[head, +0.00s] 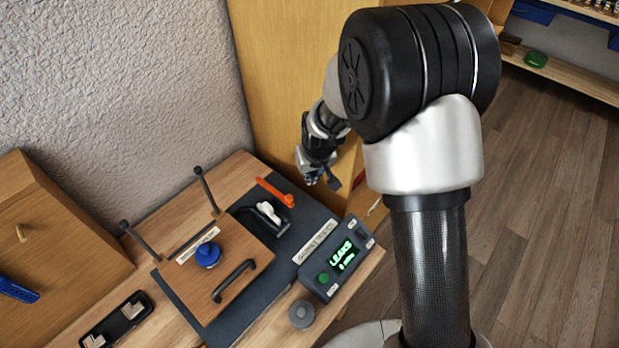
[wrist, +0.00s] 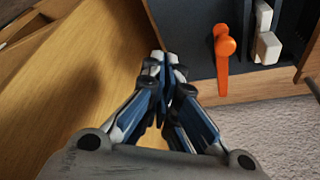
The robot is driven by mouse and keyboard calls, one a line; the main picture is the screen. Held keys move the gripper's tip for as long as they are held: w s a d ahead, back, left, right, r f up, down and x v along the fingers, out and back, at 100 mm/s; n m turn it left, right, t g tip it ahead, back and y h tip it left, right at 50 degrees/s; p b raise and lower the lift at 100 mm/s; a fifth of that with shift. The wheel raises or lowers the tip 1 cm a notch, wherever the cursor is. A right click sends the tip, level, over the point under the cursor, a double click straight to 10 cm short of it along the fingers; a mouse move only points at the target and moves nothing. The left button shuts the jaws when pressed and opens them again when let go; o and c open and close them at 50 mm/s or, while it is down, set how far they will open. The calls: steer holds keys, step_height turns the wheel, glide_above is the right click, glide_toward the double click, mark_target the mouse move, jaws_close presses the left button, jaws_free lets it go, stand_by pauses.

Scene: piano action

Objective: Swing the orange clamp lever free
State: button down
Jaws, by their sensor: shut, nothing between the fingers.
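The orange clamp lever (head: 275,191) lies at the back right corner of the dark mat in the head view, its knob end towards the white-topped clamp piece (head: 267,211). In the wrist view the orange lever (wrist: 222,62) shows right of the fingertips, with a round knob at its upper end. My gripper (head: 316,180) is to the right of the lever in the head view and apart from it. In the wrist view my gripper (wrist: 163,62) has its fingertips together with nothing between them.
A wooden board (head: 232,285) with a black handle and blue knob sits on the dark mat. A leak tester box (head: 336,260) with a green display stands at right. Two dark posts (head: 206,188) rise behind the board. A wooden panel (head: 285,75) stands close behind my gripper.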

steer(key=s+a+r+p, duration=0.1)
steer(key=s+a+r, duration=0.1)
steer(key=r, duration=0.6)
steer(key=shift+a+r, duration=0.2)
steer(key=shift+a, duration=0.5)
steer(key=shift+s, duration=0.1)
steer(key=shift+r, duration=0.1)
steer(key=s+d+r+m+b, duration=0.1)
steer(key=s+d+r, duration=0.3)
steer(key=s+r, duration=0.2)
steer(key=s+d+r+b, duration=0.1)
steer(key=s+d+r, duration=0.3)
steer(key=s+r, duration=0.25)
steer(key=s+d, duration=0.2)
steer(key=s, duration=0.6)
steer(key=s+d+m+h+b, duration=0.1)
steer(key=s+d, duration=0.1)
steer(key=s, duration=0.7)
steer(key=shift+d+m+t, duration=0.3)
steer(key=shift+d+t, duration=0.05)
steer(key=shift+t, duration=0.05)
